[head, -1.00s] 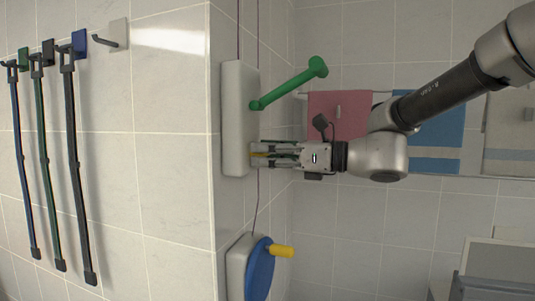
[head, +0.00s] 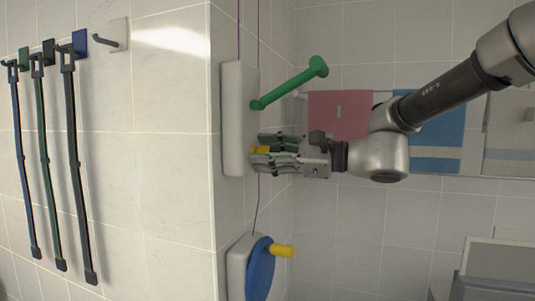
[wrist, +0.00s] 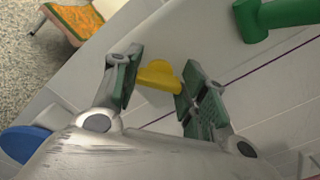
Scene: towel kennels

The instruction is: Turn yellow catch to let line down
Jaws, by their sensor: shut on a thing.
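The yellow catch (head: 261,150) sits low on the white wall plate (head: 237,110), on the corner of the tiled wall. My gripper (head: 265,153) reaches it from the right, its fingers shut on the catch, one on each side. The wrist view shows the yellow catch (wrist: 158,75) between the green-padded fingers, which partly hide it. A thin purple line (head: 257,205) runs down from the plate to a blue wheel (head: 260,272) with a yellow knob (head: 283,251).
A green lever (head: 290,83) sticks out from the plate just above my gripper. Leashes (head: 75,170) hang on hooks at the left. Pink (head: 340,113) and blue (head: 438,125) towels hang behind my arm. An orange pad (wrist: 75,20) lies below in the wrist view.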

